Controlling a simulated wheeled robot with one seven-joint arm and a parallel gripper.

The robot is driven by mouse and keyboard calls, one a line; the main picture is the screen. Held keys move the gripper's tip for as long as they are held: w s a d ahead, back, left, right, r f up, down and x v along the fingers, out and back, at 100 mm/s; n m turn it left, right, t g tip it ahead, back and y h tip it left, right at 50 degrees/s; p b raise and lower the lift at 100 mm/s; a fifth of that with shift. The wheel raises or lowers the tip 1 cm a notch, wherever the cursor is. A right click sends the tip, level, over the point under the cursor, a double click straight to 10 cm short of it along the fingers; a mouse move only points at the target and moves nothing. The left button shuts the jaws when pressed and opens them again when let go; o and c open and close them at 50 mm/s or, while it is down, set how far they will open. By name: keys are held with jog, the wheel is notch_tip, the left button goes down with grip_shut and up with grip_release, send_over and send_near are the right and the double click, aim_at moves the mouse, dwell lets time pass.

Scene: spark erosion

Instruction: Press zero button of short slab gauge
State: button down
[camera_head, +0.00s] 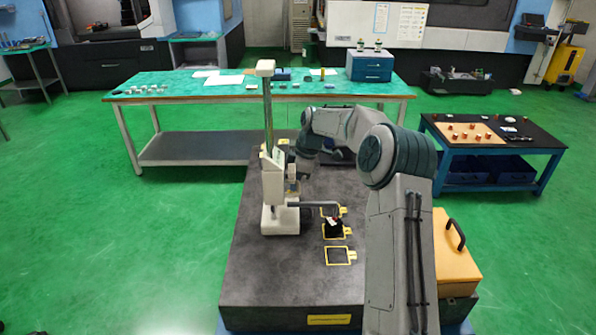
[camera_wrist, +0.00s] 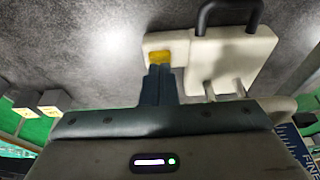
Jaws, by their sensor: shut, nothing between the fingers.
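A cream gauge (camera_head: 279,190) with a tall column stands upright on the dark stone slab (camera_head: 270,275) in the head view. The wrist view shows a cream body (camera_wrist: 232,60) with a dark handle and a yellow patch (camera_wrist: 160,57) at its left. I cannot tell surely whether this is the short slab gauge or whether the patch is its zero button. My gripper (camera_wrist: 160,70) is shut and empty, its fingertips right at the lower edge of the yellow patch. Whether they touch it is unclear. In the head view my arm hides part of the slab and the fingertips do not show clearly.
A small dark block (camera_head: 333,229) sits on a yellow-outlined square on the slab. An orange box (camera_head: 452,262) with a black handle stands at the right. A green-topped bench (camera_head: 200,88) is behind, and a black-topped table (camera_head: 530,130) is at the right. The slab's front left is clear.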

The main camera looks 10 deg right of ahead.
jog(key=shift+f, duration=0.2)
jog(key=shift+f+b, duration=0.55)
jog(key=shift+f, duration=0.2)
jog(key=shift+s+f, duration=0.2)
jog(key=shift+f, duration=0.2)
jog(key=p+v, duration=0.6)
jog(key=v, duration=0.5)
jog(key=shift+w+a+r, duration=0.15)
jog(key=shift+w+r, duration=0.05)
jog(key=shift+w, duration=0.05)
